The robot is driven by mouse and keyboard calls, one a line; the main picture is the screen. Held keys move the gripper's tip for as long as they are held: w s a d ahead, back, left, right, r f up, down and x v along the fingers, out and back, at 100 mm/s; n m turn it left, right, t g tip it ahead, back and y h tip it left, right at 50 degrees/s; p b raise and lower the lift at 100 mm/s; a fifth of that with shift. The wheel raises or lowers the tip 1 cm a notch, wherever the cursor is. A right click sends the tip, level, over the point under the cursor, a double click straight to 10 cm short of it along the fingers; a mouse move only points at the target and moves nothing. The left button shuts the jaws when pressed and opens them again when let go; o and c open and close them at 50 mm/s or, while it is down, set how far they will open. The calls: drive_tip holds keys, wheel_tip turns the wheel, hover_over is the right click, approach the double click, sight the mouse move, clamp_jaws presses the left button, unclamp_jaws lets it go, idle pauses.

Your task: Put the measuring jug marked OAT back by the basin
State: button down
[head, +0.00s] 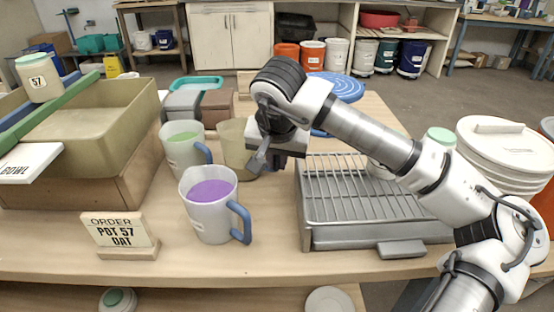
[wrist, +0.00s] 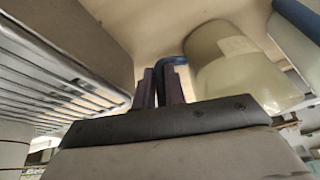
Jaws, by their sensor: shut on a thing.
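My gripper (head: 260,160) is shut on the blue handle (wrist: 168,66) of a beige jug (head: 232,142). In the wrist view this jug (wrist: 240,65) is right of the fingers, with a pale label I cannot read. In the head view my gripper hides its right side, and I cannot tell if it touches the table. A jug with green contents (head: 180,158) and one with purple contents (head: 207,218) stand to its left and in front. The olive rectangular basin (head: 128,125) is on the left. No OAT mark is readable on any jug.
A wire rack over a grey tray (head: 330,238) is right of my gripper. Clear tabletop shows between the purple jug and the rack.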

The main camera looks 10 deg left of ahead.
drive_tip(key=shift+f, duration=0.15)
drive_tip(key=c, duration=1.5)
unclamp_jaws()
drive_tip(key=shift+o, duration=0.2)
drive_tip(key=shift+r, duration=0.2)
drive_tip(key=v, duration=1.2)
drive_tip(key=shift+p, duration=0.4)
drive_tip(key=shift+f, duration=0.1)
